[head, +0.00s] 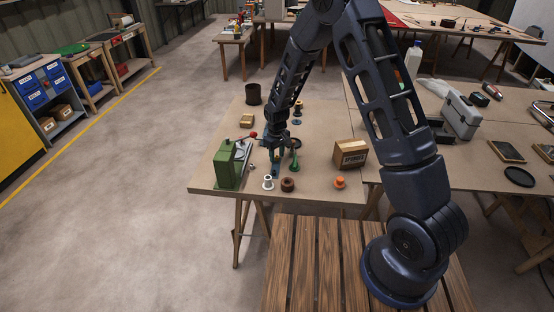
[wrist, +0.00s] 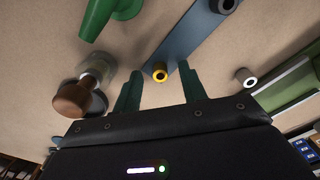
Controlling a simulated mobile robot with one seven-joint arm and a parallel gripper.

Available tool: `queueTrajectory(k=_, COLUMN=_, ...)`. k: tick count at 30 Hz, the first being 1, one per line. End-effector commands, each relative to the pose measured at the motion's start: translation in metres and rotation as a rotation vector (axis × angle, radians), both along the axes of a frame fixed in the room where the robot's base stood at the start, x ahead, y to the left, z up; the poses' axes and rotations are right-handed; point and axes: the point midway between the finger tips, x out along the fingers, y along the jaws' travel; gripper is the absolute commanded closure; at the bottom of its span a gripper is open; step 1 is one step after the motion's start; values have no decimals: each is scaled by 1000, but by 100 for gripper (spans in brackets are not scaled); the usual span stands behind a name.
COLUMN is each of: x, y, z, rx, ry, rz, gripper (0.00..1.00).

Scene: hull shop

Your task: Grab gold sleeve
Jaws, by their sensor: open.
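The gold sleeve (wrist: 160,73) is a small short ring with a dark hole. In the wrist view it is at the near end of a blue-grey strip (wrist: 196,35). My gripper (wrist: 159,84) is open, its two green fingers on the left and right of the sleeve and apart from it. I cannot tell how far the fingertips are above it. In the head view my gripper (head: 275,150) is low over the front of the workbench (head: 225,150), and the gold sleeve cannot be made out there.
A grey sleeve (wrist: 245,77) is right of the fingers. A wood-topped piece (wrist: 75,97) and a green cone-shaped piece (wrist: 98,18) are to the left. A green machine (head: 229,165), a white spool (head: 268,182), a brown ring (head: 288,184), an orange piece (head: 340,182) and a cardboard box (head: 350,153) surround my gripper.

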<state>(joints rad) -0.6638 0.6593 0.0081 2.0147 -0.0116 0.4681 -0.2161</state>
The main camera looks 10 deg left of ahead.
Motion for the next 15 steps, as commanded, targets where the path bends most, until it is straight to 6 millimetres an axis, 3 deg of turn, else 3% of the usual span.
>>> queueTrajectory(k=6, x=0, y=0, z=-1, rx=1, ry=-1, rz=1, gripper=58)
queueTrajectory(k=12, x=0, y=0, z=-1, rx=1, ry=-1, rz=1, gripper=96)
queueTrajectory(k=13, x=0, y=0, z=-1, rx=1, ry=-1, rz=1, gripper=100)
queueTrajectory(k=15, x=0, y=0, z=-1, rx=1, ry=-1, rz=1, gripper=100)
